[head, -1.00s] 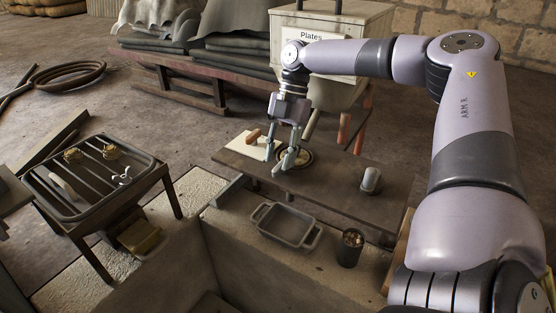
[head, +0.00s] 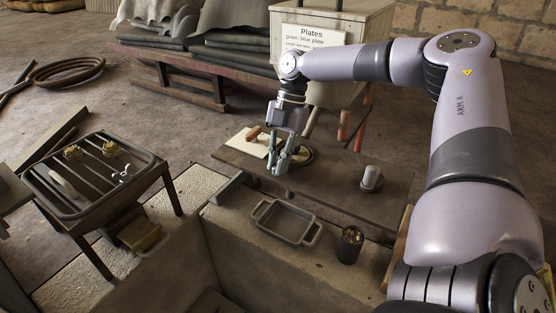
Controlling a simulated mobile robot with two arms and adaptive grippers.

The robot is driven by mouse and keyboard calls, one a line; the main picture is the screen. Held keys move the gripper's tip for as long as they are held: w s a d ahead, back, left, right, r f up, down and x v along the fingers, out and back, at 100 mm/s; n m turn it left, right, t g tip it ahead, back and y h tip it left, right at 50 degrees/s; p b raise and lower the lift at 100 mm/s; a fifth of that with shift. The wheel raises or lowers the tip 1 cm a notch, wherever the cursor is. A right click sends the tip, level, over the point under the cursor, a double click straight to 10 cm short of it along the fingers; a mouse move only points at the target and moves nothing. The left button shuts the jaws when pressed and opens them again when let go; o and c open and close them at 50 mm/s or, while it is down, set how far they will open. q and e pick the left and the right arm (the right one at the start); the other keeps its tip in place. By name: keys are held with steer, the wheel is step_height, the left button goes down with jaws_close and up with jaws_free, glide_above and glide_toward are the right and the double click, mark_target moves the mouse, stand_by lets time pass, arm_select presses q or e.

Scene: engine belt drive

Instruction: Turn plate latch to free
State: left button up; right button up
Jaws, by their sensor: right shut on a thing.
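My right gripper (head: 281,168) points down over the dark bench (head: 325,188), its fingers close together at the left edge of a round, dark-rimmed fitting (head: 304,156). It is shut on a small part there, which I take to be the plate latch; the fingers hide it, so its angle cannot be told. A sign headed "Plates" (head: 310,40) is on the pale box behind; its first line reads "grain: blue plate". My left gripper is out of view.
A pale board (head: 250,145) lies left of the gripper. A grey cylinder (head: 371,178) stands at the bench's right. In front are an empty grey tray (head: 286,222) and a dark cup (head: 350,245). A slatted rack (head: 95,172) with small items stands at left.

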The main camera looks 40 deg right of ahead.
steer(key=shift+m, duration=0.3)
jaws_close()
steer(key=shift+w+m+t+b, duration=0.2)
steer(key=shift+m+t+b, duration=0.25)
steer(key=shift+m, duration=0.55)
steer(key=m+t, duration=0.1)
steer(key=m, duration=0.1)
steer(key=m+t, duration=0.1)
steer(key=m, duration=0.1)
steer(key=shift+w, duration=0.35)
steer(key=m, duration=0.2)
steer(key=m+t+h+p, duration=0.1)
steer(key=m, duration=0.1)
steer(key=w+m+t, duration=0.1)
steer(key=m, duration=0.1)
steer(key=shift+d+r+m+h+p, duration=0.1)
steer(key=shift+d+m+h+p, duration=0.2)
steer(key=shift+m+p, duration=0.1)
steer(key=shift+w+d+m+t+h, duration=0.15)
steer(key=shift+m+h, duration=0.25)
steer(key=shift+m, duration=0.7)
steer(key=shift+d+m+t+h, duration=0.15)
steer(key=shift+m+h, duration=0.25)
steer(key=shift+m, duration=0.7)
steer(key=o, duration=0.8)
jaws_free()
steer(key=shift+d, duration=0.1)
